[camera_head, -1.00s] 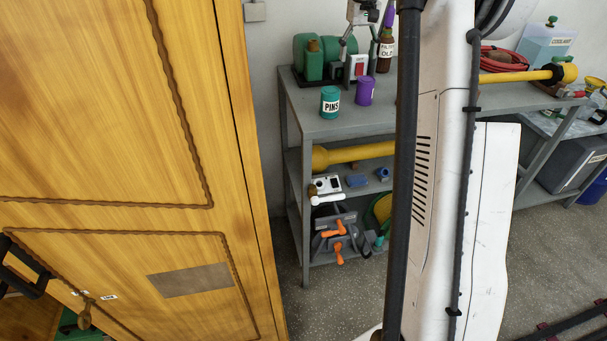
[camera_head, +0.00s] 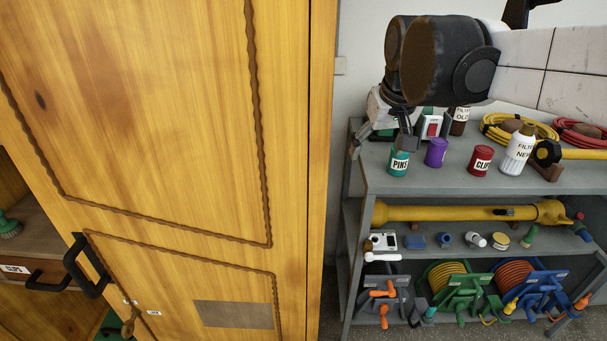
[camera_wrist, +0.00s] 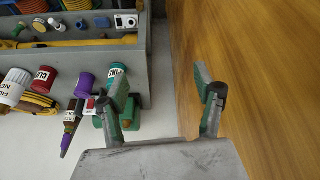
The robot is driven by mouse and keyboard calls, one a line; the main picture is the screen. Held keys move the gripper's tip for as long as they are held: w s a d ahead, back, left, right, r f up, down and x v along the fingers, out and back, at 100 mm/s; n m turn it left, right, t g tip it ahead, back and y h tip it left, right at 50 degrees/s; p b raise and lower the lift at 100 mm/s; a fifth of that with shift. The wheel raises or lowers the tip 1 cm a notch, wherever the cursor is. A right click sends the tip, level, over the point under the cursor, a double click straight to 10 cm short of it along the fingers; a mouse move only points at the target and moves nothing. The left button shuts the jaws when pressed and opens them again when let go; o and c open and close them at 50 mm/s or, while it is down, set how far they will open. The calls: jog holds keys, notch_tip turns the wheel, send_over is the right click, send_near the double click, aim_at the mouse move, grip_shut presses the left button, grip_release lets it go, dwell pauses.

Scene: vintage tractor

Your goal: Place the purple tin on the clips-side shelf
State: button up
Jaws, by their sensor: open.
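The purple tin (camera_head: 436,152) stands upright on the grey workbench top, between the teal PINS tin (camera_head: 398,163) and the red CLIPS tin (camera_head: 481,159). My gripper (camera_head: 382,141) is open and empty, left of the purple tin in the head view. One finger overlaps the PINS tin's top in the picture; I cannot tell whether they touch. In the wrist view, the purple tin (camera_wrist: 84,85) lies left of my gripper (camera_wrist: 164,90), outside the fingers. A CLIPS label (camera_head: 15,268) is on the wooden cabinet, below an open shelf (camera_head: 45,238) at the left edge.
The wooden cabinet door (camera_head: 165,140) fills the left half. A white FILTER NEW bottle (camera_head: 517,150) stands right of the red tin. A yellow tube (camera_head: 460,212) and small parts lie on the rack's middle shelf, with cable reels (camera_head: 455,285) below.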

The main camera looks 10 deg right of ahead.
jog(key=s+a+f+t, duration=0.1)
jog(key=s+a+f, duration=0.4)
jog(key=s, duration=0.4)
jog(key=shift+a+n+y, duration=0.3)
jog(key=shift+a, duration=0.3)
jog(key=shift+o, duration=0.5)
jog(key=s+a+f+t, duration=0.1)
jog(key=s+a+f, duration=0.2)
jog(key=s+f, duration=0.2)
jog(key=shift+s, duration=0.35)
jog(key=shift+f, duration=0.1)
